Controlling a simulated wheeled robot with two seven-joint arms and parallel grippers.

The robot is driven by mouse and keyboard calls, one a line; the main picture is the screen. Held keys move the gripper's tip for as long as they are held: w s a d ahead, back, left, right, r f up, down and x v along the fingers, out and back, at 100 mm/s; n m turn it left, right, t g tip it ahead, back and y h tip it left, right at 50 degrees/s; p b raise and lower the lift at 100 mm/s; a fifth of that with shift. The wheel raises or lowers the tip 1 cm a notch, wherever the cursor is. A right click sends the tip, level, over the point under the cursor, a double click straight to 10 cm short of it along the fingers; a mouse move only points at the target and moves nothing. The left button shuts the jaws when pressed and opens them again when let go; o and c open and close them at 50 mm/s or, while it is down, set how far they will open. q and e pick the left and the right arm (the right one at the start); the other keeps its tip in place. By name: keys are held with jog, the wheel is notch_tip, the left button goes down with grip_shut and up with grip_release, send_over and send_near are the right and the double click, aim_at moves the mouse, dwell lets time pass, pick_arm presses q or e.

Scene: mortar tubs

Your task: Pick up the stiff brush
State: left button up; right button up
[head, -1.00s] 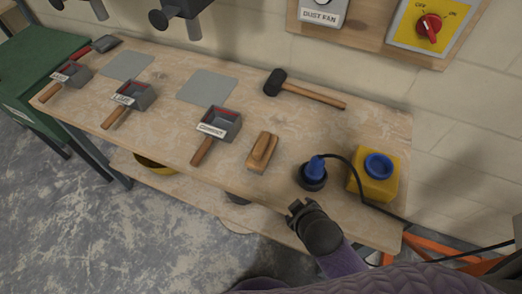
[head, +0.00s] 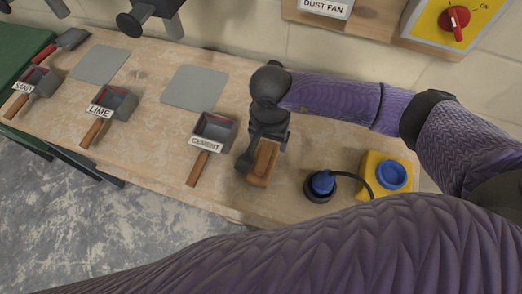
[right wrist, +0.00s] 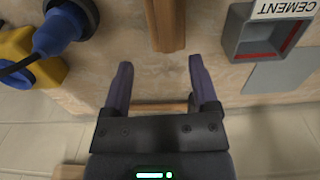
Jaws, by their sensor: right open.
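The stiff brush (head: 264,162), a wooden block with a handle piece on top, lies on the workbench in the head view. It also shows at the top of the right wrist view (right wrist: 166,24). My right gripper (head: 263,146) is over the bench at the brush's far end. In the right wrist view its two dark fingers (right wrist: 160,76) are spread with nothing between them touching, and the brush lies ahead of the gap. My left gripper is not in view.
The cement scoop (head: 212,132) lies left of the brush, with lime (head: 108,103) and sand (head: 38,82) scoops farther left. A blue plug (head: 322,183) and yellow socket box (head: 387,170) stand to the right.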

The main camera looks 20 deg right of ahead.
aim_at(264, 156)
jog(key=f, duration=0.3)
jog(key=f+b, duration=0.1)
jog(key=f, duration=0.4)
jog(key=shift+w+a+f+b, duration=0.15)
jog(key=shift+a+f+b, duration=0.2)
jog(key=shift+a+b, duration=0.05)
jog(key=c, duration=0.6)
grip_shut()
